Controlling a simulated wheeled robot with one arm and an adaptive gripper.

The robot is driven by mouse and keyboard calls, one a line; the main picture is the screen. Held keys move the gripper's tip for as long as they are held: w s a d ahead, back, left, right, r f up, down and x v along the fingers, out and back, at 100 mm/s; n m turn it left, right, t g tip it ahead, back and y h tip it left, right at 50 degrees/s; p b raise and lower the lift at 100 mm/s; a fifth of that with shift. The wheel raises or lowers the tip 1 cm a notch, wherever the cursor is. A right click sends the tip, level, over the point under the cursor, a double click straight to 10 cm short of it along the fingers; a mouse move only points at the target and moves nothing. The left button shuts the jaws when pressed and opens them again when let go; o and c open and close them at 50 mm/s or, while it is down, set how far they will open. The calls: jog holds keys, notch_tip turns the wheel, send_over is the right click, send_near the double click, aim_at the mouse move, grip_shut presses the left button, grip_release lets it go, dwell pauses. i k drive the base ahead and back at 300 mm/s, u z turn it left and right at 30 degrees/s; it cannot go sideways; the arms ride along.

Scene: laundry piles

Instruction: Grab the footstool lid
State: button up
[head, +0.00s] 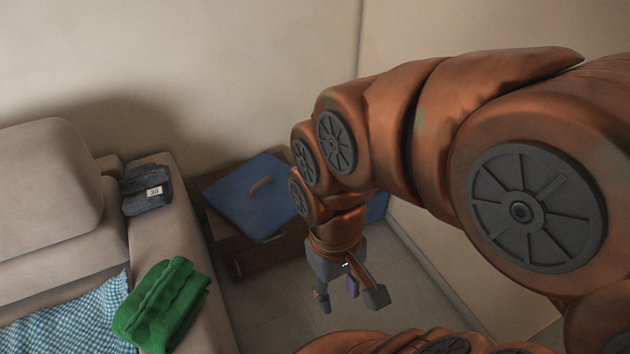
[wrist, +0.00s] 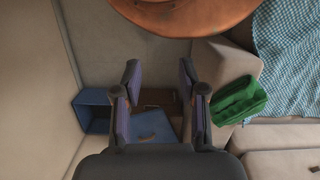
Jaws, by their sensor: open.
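The footstool lid is a flat blue square panel (head: 238,203) with a small tan handle (head: 261,185). It lies tilted across a brown wooden box in the head view, its right corner hidden behind my arm. In the wrist view the blue lid (wrist: 155,125) shows between and below the fingers, partly covered by my gripper. My gripper (head: 349,298) hangs open and empty to the right of and in front of the lid, apart from it. In the wrist view its two fingers (wrist: 160,95) are spread wide. A blue open-looking box (wrist: 93,113), perhaps the footstool, stands left of the lid.
The brown box (head: 265,257) stands against the back wall. A beige sofa (head: 166,238) is at left, with a folded green cloth (head: 160,305), a dark folded garment (head: 146,194) and a checked blue cloth (head: 70,322) on it. Tiled floor (head: 265,310) is clear before the box.

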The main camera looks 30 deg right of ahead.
aim_at(255, 198)
jog(key=z, duration=0.15)
jog(key=k, duration=0.4)
jog(key=u, duration=0.6)
jog(key=k, duration=0.85)
jog(key=z, duration=0.5)
jog(key=i, duration=0.75)
jog(key=z, duration=0.55)
jog(key=i, duration=0.7)
jog(key=u, duration=0.95)
jog(key=i, duration=0.6)
jog(key=u, duration=0.75)
